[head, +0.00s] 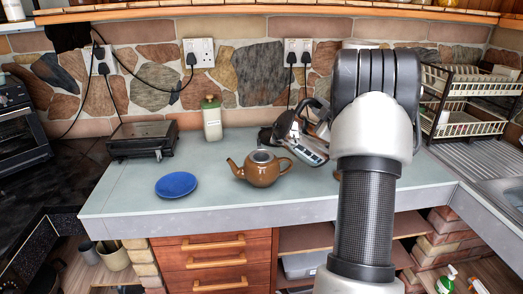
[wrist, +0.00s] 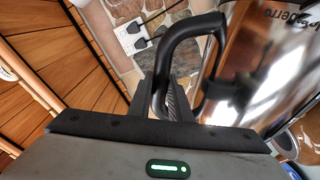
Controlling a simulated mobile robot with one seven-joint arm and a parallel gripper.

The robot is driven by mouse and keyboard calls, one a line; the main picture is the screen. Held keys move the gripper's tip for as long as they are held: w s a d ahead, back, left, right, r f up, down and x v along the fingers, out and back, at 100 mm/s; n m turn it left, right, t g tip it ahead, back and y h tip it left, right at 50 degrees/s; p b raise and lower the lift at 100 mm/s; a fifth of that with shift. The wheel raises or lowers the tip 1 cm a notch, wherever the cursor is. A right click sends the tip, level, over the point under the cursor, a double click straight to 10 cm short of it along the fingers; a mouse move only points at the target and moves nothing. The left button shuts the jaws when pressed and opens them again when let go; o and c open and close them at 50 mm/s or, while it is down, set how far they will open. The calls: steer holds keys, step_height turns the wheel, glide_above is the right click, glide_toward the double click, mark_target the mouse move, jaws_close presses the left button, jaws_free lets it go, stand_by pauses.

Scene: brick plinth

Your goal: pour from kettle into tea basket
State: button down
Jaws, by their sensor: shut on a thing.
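The shiny metal kettle (head: 289,126) is in the air over the counter in the head view, tilted, just right of and above the teapot. Its mirrored body also fills the right of the wrist view (wrist: 268,62). My gripper (wrist: 166,96) is shut on the kettle's black handle (wrist: 172,45); in the head view my arm mostly hides it. The brown teapot (head: 258,174) stands upright on the counter, spout to the left, handle to the right. A pale grey round piece, likely the tea basket (head: 262,156), sits in its top. I see no stream of water.
A blue plate (head: 177,184) lies left of the teapot. A jar with a green lid (head: 212,122) and a black appliance (head: 142,139) stand behind. A dish rack (head: 462,100) and sink are at right. The counter's front left (head: 125,190) is clear.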

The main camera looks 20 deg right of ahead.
mark_target(305, 99)
steer(key=shift+w+a+r+n+p, duration=0.1)
steer(key=shift+a+r+n+p, duration=0.1)
steer(key=shift+a+r+n, duration=0.45)
steer(key=shift+w+a+r+n+p, duration=0.2)
steer(key=shift+a+r, duration=0.25)
steer(key=shift+r, duration=0.45)
stand_by(1.6)
steer(key=shift+w+a+r+n, duration=0.15)
steer(key=shift+a+r+n, duration=0.8)
steer(key=shift+a, duration=0.2)
stand_by(2.6)
steer(key=shift+a+r, duration=0.1)
steer(key=shift+a, duration=0.25)
stand_by(0.8)
